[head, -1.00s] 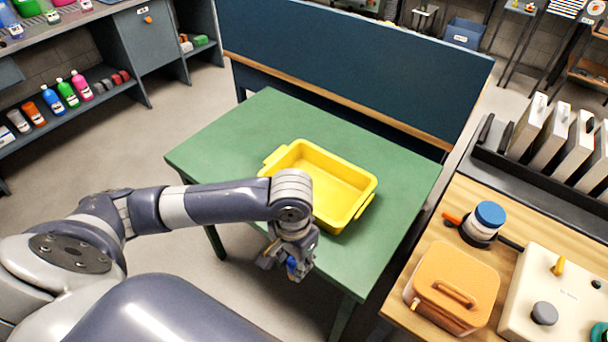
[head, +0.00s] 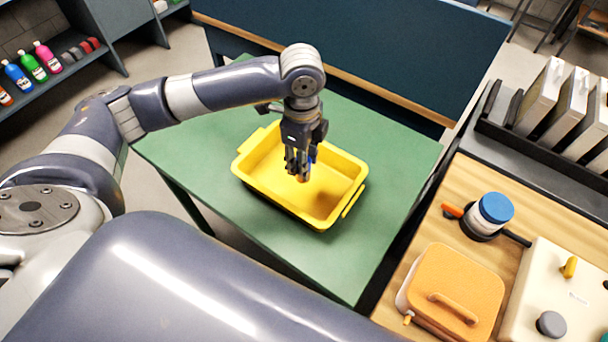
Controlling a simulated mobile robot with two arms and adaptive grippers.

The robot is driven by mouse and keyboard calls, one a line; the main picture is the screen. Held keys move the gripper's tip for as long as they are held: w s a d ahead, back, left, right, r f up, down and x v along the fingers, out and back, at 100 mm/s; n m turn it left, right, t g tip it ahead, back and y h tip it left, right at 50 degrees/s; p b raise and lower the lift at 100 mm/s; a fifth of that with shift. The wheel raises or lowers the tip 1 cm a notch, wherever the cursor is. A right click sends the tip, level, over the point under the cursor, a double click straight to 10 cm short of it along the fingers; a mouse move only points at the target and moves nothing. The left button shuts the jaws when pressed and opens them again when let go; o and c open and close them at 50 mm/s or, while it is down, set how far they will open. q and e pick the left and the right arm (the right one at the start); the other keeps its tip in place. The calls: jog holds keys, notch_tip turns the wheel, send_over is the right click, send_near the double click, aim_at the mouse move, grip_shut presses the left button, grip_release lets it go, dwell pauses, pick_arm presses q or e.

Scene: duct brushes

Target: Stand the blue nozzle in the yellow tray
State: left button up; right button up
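The yellow tray (head: 338,208) sits on the green table (head: 200,165) in the head view. My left gripper (head: 299,172) points down over the inside of the tray. It is shut on the blue nozzle (head: 312,157), which shows only in part, as a blue piece beside the fingers with an orange-brown end below them. Most of the nozzle is hidden by the fingers. I cannot tell whether its lower end touches the tray floor. My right gripper is not in view.
A blue panel (head: 370,60) stands behind the green table. At the right, a wooden bench (head: 420,240) holds an orange case (head: 455,290), a blue-lidded jar (head: 490,213) and a cream box (head: 560,300). The tray is otherwise empty where I can see it.

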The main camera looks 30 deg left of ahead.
pick_arm(q)
jog(key=f, duration=0.3)
jog(key=shift+s+f, duration=0.1)
jog(key=shift+s, duration=0.25)
jog(key=shift+w+f+p, duration=0.1)
jog(key=shift+f+p, duration=0.25)
jog(key=shift+f, duration=2.1)
jog(key=o, duration=1.1)
jog(key=shift+f, duration=0.15)
notch_tip(320, 180, up, 12)
jog(key=shift+r+b, duration=0.2)
jog(key=shift+b, duration=0.4)
